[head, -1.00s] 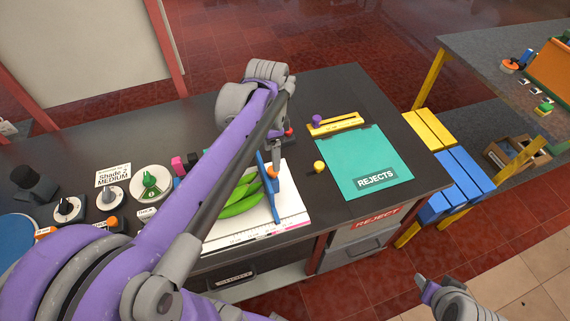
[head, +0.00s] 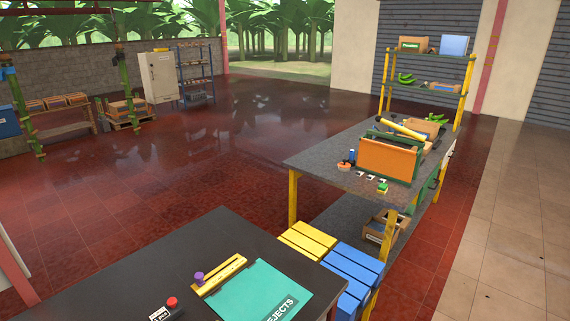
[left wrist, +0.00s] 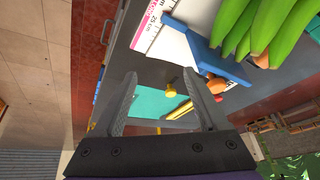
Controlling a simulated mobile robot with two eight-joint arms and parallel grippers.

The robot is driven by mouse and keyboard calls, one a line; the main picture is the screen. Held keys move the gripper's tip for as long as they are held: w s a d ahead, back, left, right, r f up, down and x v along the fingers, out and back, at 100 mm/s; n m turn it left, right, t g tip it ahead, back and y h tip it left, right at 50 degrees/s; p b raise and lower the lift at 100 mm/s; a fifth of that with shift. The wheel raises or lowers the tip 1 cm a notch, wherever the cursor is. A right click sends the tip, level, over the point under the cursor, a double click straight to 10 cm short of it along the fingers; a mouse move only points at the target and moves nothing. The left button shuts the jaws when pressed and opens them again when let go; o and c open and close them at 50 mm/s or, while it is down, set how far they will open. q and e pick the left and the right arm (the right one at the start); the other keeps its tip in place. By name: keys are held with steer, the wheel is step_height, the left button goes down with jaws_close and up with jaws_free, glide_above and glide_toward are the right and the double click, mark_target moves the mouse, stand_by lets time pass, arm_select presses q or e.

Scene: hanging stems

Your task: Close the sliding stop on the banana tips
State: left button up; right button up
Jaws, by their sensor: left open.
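In the left wrist view, the blue sliding stop (left wrist: 205,48) with its orange knob (left wrist: 216,85) lies at the upper right, outside my fingers. Several green bananas (left wrist: 262,28) lie beside it, tips toward the blue bar; I cannot tell whether they touch it. A white board with a printed scale (left wrist: 152,27) lies under the stop. My left gripper (left wrist: 160,77) is open and empty, to the left of the stop in that view. The bananas, the stop and both my grippers are out of the head view. My right gripper shows nowhere.
The dark bench (head: 120,283) bears a teal rejects mat (head: 262,292), a yellow bar (head: 220,274) with a purple knob, and a red button (head: 172,302). A yellow knob (left wrist: 171,88) shows beyond my fingers. Yellow and blue slatted crates (head: 352,268) adjoin the bench. Another table (head: 330,172) stands behind.

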arm_select(q)
steer(key=shift+s+d+f+n+t, duration=0.5)
steer(key=shift+s+d+f+n, duration=0.05)
steer(key=shift+d+f+n, duration=0.1)
steer(key=shift+a, duration=0.15)
stand_by(1.1)
